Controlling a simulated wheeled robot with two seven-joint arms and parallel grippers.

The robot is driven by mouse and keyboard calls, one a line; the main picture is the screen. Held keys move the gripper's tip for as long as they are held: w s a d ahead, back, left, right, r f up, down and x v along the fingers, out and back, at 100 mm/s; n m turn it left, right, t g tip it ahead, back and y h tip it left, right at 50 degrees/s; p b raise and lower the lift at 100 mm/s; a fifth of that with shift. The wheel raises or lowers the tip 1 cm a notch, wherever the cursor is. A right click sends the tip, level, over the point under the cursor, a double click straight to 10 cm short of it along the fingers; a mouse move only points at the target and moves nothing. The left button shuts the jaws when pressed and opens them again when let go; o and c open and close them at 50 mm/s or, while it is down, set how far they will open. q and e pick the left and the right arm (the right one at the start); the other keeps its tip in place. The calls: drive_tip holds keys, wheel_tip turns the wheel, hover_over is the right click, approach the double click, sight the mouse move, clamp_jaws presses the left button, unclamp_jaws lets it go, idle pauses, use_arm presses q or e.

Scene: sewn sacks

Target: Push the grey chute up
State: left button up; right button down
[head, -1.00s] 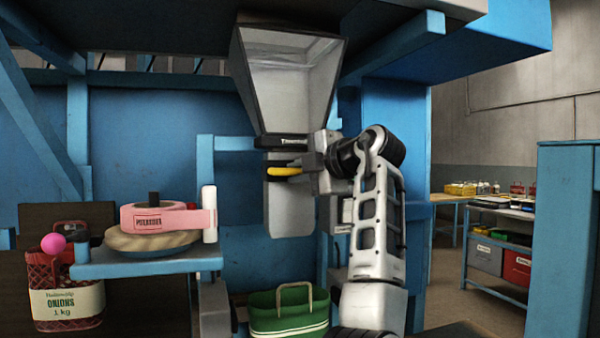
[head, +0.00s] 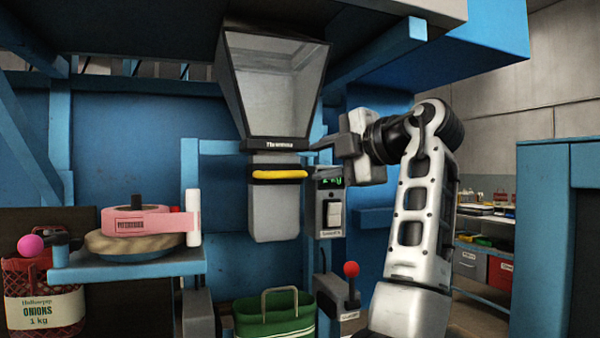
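The grey chute (head: 273,215) hangs upright under the dark-framed hopper (head: 275,85). A yellow handle (head: 279,174) runs across the chute's upper front.
A green bag (head: 274,318) stands below the chute. A control box (head: 331,212) and a red-knobbed lever (head: 351,270) are to the right. A blue shelf (head: 130,267) with a pink tape roll (head: 150,221) and a red onion sack (head: 43,300) are at left.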

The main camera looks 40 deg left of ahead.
use_arm(q)
drive_tip(key=d, duration=0.2)
drive_tip(key=d+r, duration=0.1)
drive_tip(key=d, duration=0.1)
drive_tip(key=shift+s+d, duration=0.1)
drive_tip(key=shift+d, duration=0.25)
